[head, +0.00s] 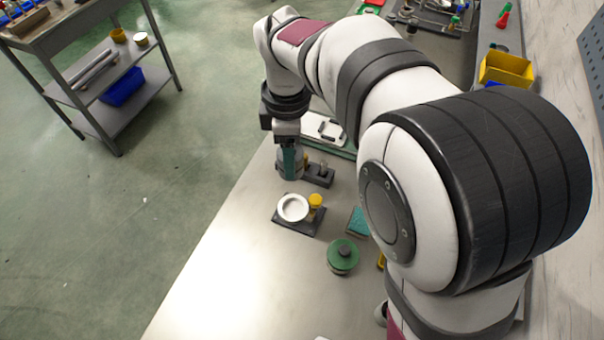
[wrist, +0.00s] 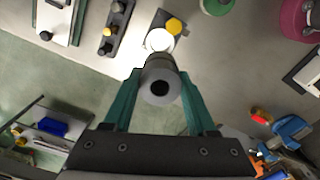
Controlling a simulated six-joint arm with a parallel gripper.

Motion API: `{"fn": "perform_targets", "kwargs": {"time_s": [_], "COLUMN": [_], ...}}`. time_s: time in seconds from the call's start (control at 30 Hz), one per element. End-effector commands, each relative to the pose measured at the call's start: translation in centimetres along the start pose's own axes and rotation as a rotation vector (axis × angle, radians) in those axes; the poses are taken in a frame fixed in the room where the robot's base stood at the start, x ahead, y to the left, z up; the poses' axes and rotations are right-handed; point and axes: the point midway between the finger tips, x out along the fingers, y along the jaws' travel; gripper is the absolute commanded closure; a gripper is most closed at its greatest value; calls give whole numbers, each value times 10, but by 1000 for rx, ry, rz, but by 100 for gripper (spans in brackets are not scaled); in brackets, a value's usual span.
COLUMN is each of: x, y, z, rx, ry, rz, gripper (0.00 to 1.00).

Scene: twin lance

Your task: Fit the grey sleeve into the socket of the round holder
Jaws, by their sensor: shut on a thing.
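The grey sleeve (wrist: 159,88), a short cylinder with a dark round hole, sits between the teal fingers of my gripper (wrist: 159,76) in the wrist view. My gripper (head: 290,162) is shut on it, above the bench. The round holder (head: 292,207) is a white ring on a dark base plate, just in front of the gripper in the head view. It also shows in the wrist view (wrist: 158,40), just beyond the sleeve, which hides its lower edge. The fingers hide much of the sleeve in the head view. I cannot tell the exact gap between sleeve and holder.
A yellow-capped peg (head: 316,202) stands on the same base, close beside the holder. A green round piece with a black knob (head: 342,256) and a teal block (head: 358,222) lie nearer. The front-left bench is clear.

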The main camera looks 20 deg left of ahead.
Motion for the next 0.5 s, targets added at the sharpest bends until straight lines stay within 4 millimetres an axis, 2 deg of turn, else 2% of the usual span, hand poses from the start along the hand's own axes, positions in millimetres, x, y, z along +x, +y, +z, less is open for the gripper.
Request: {"fn": "perform_targets", "kwargs": {"time_s": [0.23,0.3,0.5], "x": [88,106,140], "y": [-2,-2,-2], "z": [0,0,0], "rx": [4,3,2], "ry": [-3,-2,-2], "rz": [-9,-6,-6], "gripper": [100,100,100]}}
